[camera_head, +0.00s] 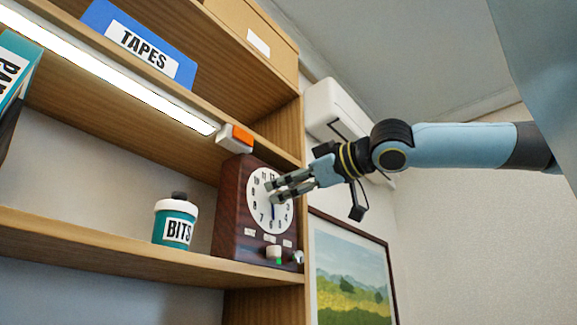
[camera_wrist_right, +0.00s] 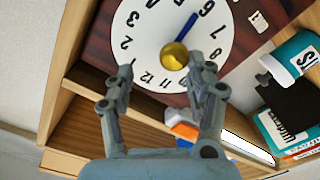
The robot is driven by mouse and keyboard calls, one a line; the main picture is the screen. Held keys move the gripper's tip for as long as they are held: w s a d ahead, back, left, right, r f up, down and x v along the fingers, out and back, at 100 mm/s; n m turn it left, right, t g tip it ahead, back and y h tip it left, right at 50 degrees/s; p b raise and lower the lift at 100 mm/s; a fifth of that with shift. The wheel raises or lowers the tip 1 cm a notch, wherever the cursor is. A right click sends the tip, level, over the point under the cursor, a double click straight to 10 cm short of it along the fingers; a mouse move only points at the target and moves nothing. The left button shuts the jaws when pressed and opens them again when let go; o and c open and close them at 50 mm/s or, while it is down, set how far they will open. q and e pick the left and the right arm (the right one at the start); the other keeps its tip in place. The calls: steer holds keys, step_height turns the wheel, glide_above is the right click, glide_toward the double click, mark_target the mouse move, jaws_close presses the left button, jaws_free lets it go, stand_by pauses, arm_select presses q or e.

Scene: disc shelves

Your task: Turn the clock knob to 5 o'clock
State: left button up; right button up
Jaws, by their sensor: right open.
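The clock (camera_head: 228,205) is a dark wooden box with a white round face, standing on the shelf. Its blue hand (camera_head: 273,212) points down near the 6. In the right wrist view the face looks upside down, and the blue hand (camera_wrist_right: 187,28) lies close to the 6. A gold knob (camera_wrist_right: 174,56) sits at the centre of the face. My right gripper (camera_head: 272,191) is open in front of the face. In the wrist view its fingers (camera_wrist_right: 161,72) spread around the knob's area, the knob nearer the right-hand finger. Contact cannot be told. My left gripper is not in view.
A teal jar marked BITS (camera_head: 175,222) stands left of the clock. A blue TAPES box (camera_head: 139,47) is on the upper shelf. A framed picture (camera_head: 352,275) hangs to the right.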

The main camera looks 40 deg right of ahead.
step_height(320, 180, up, 8)
steer(key=shift+f, duration=0.15)
steer(key=shift+d+f, duration=0.1)
stand_by(0.4)
